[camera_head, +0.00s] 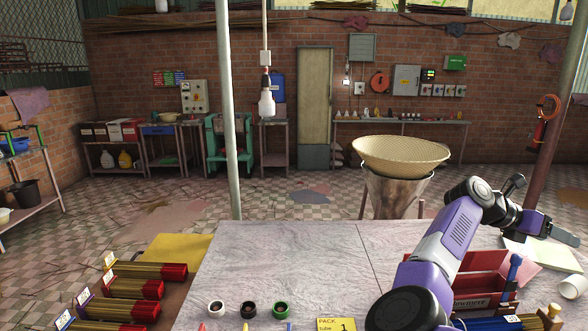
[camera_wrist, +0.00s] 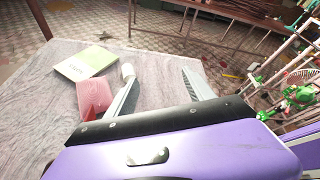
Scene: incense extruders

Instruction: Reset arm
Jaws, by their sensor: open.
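My purple and black arm reaches over the right side of the table (camera_head: 290,265). In the head view my gripper (camera_head: 566,233) is raised above the table's right end, pointing right. In the wrist view its two fingers stand apart, with nothing held between the tips (camera_wrist: 160,80). Below it lie a pale green pad (camera_wrist: 86,64) and a pinkish-red item (camera_wrist: 94,96). The pad also shows in the head view (camera_head: 543,252). My arm hides part of a red box (camera_head: 484,262) at the table's right.
Bundles of red-ended sticks (camera_head: 132,288) lie at the table's left by a yellow sheet (camera_head: 178,247). White (camera_head: 216,307), dark (camera_head: 249,308) and green (camera_head: 281,308) round pieces line the front. A wide basket (camera_head: 400,155) stands behind the table. The table's middle is clear.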

